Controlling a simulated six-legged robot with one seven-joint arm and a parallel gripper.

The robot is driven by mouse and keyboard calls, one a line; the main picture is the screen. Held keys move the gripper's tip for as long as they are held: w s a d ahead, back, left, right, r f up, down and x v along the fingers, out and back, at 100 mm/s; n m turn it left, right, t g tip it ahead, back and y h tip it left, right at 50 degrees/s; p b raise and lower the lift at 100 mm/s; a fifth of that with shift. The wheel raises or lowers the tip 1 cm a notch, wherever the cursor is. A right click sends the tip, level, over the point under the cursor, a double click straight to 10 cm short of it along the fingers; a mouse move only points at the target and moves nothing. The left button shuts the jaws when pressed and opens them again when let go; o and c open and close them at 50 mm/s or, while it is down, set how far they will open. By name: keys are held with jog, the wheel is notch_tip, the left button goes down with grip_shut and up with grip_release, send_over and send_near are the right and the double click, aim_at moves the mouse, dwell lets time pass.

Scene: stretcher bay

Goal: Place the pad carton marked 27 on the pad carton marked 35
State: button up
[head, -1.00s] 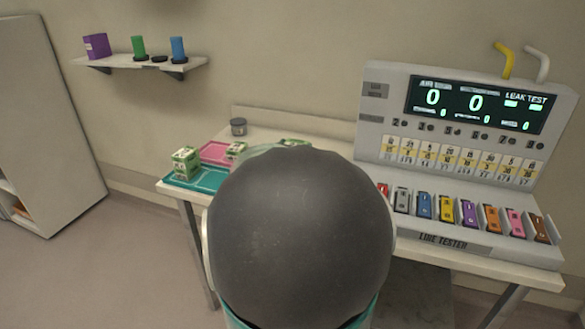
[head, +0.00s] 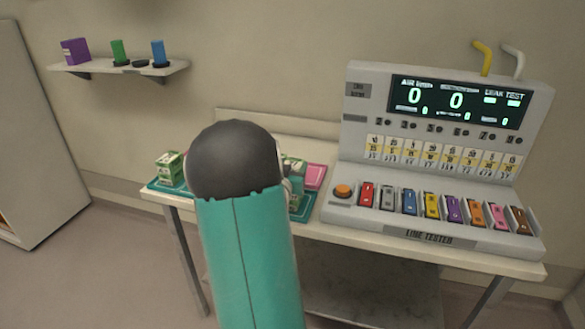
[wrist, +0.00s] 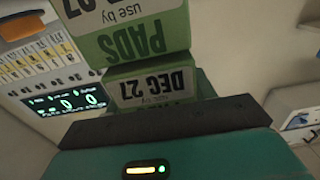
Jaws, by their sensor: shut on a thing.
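A green-and-white pad carton (wrist: 150,84) marked "DEC 27" fills the middle of the wrist view, upside down there. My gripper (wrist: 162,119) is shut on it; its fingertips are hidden. In the head view my arm covers most of the gripper area. Part of a green-and-white carton (head: 294,165) shows just right of my arm, but I cannot tell whether it is the held one. Another green-and-white carton (head: 170,169) stands upright at the left on a teal tray (head: 154,187); its mark is too small to read. I cannot tell which carton is marked 35.
A pink tray (head: 317,176) shows right of my arm. The line tester (head: 430,236), with its screen and coloured clips, fills the table's right side. An orange button (head: 343,190) is at its left end. A wall shelf (head: 100,68) holds small items.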

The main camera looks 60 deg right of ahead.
jog(key=shift+f, duration=0.25)
jog(key=o, duration=1.1)
jog(key=shift+r, duration=0.1)
jog(key=shift+a, duration=0.25)
jog(key=s+a, duration=0.2)
jog(key=a, duration=0.9)
jog(key=shift+a, duration=0.2)
